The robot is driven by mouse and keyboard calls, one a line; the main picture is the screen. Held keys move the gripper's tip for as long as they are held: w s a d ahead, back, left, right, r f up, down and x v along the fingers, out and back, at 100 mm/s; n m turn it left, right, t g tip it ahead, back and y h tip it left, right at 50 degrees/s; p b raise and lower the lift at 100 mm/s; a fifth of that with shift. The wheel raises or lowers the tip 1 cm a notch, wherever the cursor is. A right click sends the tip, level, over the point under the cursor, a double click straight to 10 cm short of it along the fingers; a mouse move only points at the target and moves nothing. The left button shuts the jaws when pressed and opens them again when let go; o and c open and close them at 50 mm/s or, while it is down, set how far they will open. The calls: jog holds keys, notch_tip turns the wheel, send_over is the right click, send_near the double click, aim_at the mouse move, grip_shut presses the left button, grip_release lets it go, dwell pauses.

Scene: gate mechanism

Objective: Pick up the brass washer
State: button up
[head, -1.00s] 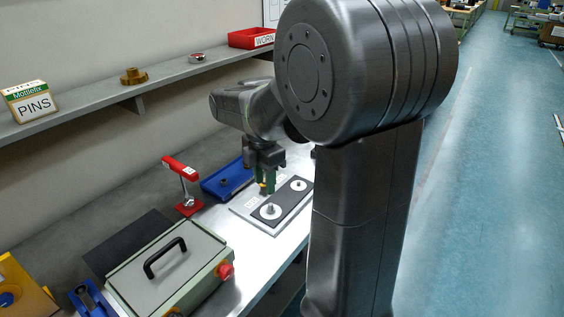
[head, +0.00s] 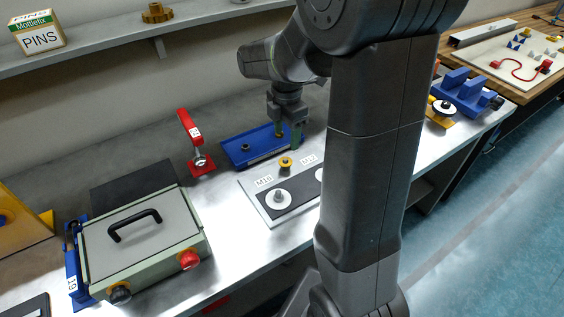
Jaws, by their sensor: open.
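A small round brass piece with a dark centre, which looks like the brass washer (head: 285,163), is at the back of the grey plate (head: 262,206) beside the M16 label. My gripper (head: 289,143) points down with its fingers apart and empty. It appears just behind and above the brass piece, near the front right part of the blue tray (head: 233,157). I cannot tell the exact height of the fingertips.
A white washer with a grey stud (head: 278,197) is on the plate's black strip; my arm hides the plate's right end. A red clamp (head: 192,140) stands left of the tray. A green box with a black handle (head: 140,240) is at front left. A brass part (head: 156,12) is on the shelf.

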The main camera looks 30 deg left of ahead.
aim_at(285, 160)
jog(key=shift+a+f, duration=0.1)
jog(key=shift+f, duration=4)
jog(key=shift+f, duration=0.25)
jog(key=c, duration=1.1)
